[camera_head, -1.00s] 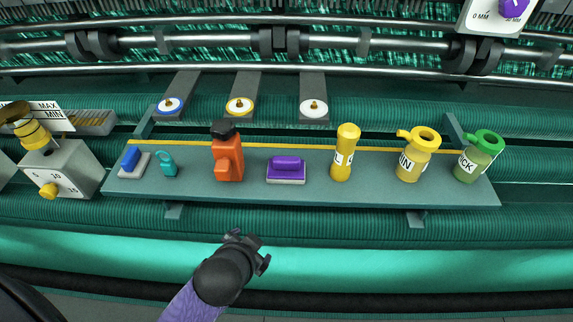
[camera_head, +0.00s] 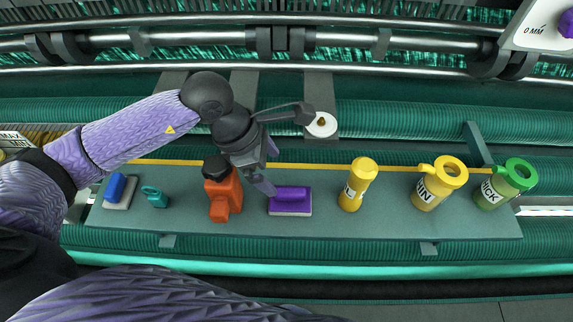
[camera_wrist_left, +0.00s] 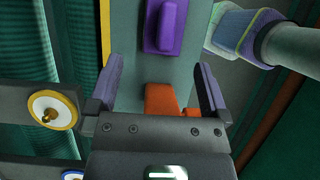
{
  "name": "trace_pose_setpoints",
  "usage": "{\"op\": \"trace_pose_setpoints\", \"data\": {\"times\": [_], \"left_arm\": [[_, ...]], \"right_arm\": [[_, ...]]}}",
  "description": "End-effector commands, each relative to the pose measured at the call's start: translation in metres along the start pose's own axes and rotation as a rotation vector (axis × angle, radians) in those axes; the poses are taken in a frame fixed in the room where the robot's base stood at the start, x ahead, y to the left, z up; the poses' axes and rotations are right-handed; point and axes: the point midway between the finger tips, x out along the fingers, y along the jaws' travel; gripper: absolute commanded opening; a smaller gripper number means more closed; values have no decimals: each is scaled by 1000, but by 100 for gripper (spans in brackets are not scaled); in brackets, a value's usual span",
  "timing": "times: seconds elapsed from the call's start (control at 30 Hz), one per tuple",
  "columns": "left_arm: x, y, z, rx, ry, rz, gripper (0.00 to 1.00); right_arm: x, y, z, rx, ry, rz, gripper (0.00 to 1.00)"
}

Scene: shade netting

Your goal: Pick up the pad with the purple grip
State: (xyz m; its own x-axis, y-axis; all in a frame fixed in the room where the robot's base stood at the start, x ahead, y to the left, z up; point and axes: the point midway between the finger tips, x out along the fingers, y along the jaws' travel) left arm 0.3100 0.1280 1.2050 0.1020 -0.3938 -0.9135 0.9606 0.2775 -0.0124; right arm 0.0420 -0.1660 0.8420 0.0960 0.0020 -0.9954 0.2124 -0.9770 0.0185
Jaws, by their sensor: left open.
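The pad with the purple grip (camera_head: 291,199) lies on the grey-green shelf (camera_head: 390,222), between an orange bottle (camera_head: 222,196) and a yellow shaker (camera_head: 357,184). My left gripper (camera_head: 270,169) is open and empty, above the shelf just up and left of the pad. In the left wrist view the pad's purple grip (camera_wrist_left: 167,24) shows at the top, ahead of the open fingers (camera_wrist_left: 158,84). The orange bottle (camera_wrist_left: 160,97) shows between the fingers, partly hidden by the gripper body. My right gripper is not in view.
A blue-gripped pad (camera_head: 117,190) and a teal ring-topped item (camera_head: 154,196) lie at the shelf's left. A yellow container (camera_head: 439,183) and a green-topped one (camera_head: 507,184) stand at the right. A white disc (camera_head: 321,125) is behind the shelf.

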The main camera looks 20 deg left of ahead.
Motion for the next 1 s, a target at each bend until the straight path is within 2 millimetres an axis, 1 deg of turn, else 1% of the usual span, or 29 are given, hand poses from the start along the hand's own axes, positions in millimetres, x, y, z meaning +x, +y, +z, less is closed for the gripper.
{"op": "trace_pose_setpoints", "data": {"times": [0.07,0.2,0.3,0.43,0.53,0.63,0.8,0.87,0.9,0.97,1.0], "left_arm": [[6,2,-5,4,28,5,100],[34,1,-5,3,29,2,100],[48,1,-5,3,27,2,100],[73,-2,-3,2,27,1,100],[92,-1,-4,2,26,2,100],[99,-1,-4,3,26,3,100],[99,-1,-4,4,26,4,100],[98,-1,-4,4,25,4,87],[98,-1,-4,4,25,4,79],[98,-1,-4,3,25,4,66],[98,-1,-4,3,25,4,58]], "right_arm": [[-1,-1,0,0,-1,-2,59],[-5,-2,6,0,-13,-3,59],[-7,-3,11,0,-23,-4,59],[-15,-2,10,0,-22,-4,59],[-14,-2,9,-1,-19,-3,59],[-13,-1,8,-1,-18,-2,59],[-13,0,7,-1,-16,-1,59],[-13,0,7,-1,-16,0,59],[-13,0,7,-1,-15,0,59],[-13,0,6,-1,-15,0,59],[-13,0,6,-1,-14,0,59]]}}
